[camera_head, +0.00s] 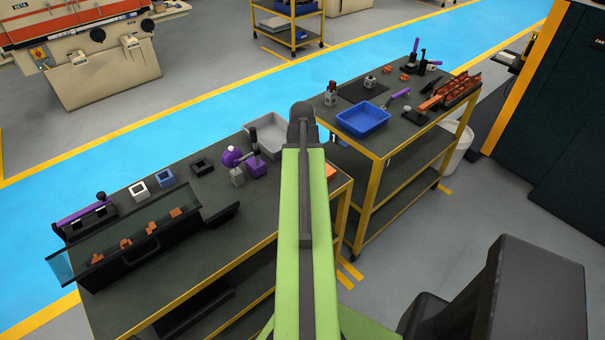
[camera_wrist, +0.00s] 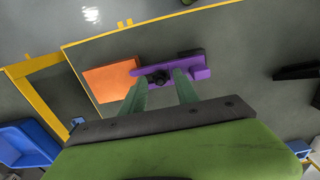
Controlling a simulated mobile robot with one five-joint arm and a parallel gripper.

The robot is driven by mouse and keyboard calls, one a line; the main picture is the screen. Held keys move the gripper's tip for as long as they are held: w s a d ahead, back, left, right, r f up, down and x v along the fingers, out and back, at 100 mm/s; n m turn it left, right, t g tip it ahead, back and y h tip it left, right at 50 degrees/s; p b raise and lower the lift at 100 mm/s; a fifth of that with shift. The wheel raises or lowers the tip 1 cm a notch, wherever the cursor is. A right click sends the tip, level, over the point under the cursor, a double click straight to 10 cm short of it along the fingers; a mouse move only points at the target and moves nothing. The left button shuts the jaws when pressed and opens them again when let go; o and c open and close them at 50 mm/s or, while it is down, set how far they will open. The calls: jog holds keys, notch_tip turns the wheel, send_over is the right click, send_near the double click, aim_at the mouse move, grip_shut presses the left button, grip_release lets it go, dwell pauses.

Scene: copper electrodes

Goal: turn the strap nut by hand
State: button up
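In the wrist view, a purple strap (camera_wrist: 198,72) lies on a dark grey table top, with a small round black nut (camera_wrist: 158,77) on it. My gripper (camera_wrist: 159,82) is open, its two green fingers apart with the nut showing between their tips. I cannot tell how high the fingertips are above the strap, or whether they touch it. An orange block (camera_wrist: 109,82) sits against the strap's left end and shows beside my arm in the head view (camera_head: 331,172). In the head view, my green arm hides the gripper, strap and nut.
The near table (camera_head: 120,296) holds a grey bin (camera_head: 267,146), small blocks and a long rack (camera_head: 150,236) with copper-coloured pieces. The far table holds a blue tray (camera_head: 363,120) and a copper-coloured rack (camera_head: 452,94). A dark cabinet (camera_head: 560,130) stands at right.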

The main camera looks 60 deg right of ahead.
notch_tip(320, 180, up, 6)
jog(key=p, duration=0.6)
notch_tip(320, 180, up, 17)
jog(key=p, duration=1.7)
jog(key=shift+r, duration=0.2)
